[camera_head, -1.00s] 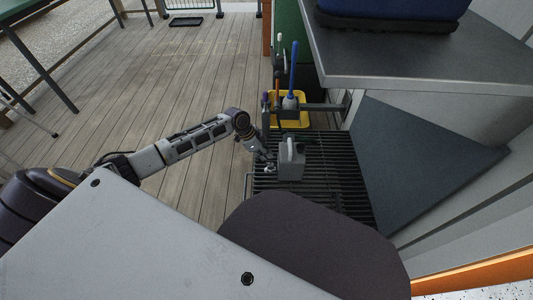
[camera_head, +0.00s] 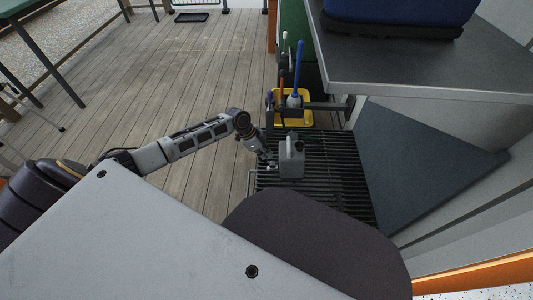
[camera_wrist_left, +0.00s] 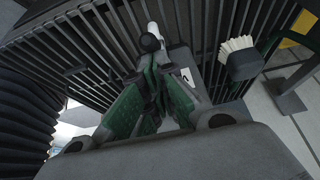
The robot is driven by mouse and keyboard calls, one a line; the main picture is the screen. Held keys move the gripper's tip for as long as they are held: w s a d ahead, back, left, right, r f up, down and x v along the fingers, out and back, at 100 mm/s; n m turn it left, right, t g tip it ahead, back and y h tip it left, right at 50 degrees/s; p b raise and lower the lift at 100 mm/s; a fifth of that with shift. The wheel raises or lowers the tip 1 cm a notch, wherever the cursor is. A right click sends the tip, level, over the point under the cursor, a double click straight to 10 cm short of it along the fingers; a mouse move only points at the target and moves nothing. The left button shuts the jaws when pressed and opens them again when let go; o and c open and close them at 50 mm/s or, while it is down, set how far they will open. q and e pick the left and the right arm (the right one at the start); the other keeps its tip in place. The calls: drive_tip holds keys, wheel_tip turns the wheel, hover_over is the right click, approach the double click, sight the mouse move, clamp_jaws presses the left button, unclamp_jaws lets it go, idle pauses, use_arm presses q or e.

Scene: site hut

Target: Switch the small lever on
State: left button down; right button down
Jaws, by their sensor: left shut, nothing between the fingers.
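A small grey box (camera_head: 291,162) stands on the slatted black rack in the head view. A short lever with a dark ball knob (camera_wrist_left: 149,43) shows in the left wrist view, just beyond my fingertips, in front of the slats. My left gripper (camera_head: 270,162) is beside the box's left side in the head view. In the left wrist view its green-padded fingers (camera_wrist_left: 152,85) are shut, with nothing between them. I cannot tell whether the fingers touch the lever, and they hide its lower part. My right gripper is not in view.
The slatted rack (camera_head: 318,195) lies under the box. A yellow tub (camera_head: 302,120) with upright brush handles stands behind it. A grey counter (camera_head: 420,75) overhangs at the right. A brush (camera_wrist_left: 240,55) is at the right in the wrist view.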

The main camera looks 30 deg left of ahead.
use_arm(q)
drive_tip(key=shift+s+a, duration=0.2)
drive_tip(key=shift+a, duration=0.3)
drive_tip(key=shift+f, duration=0.1)
idle(0.3)
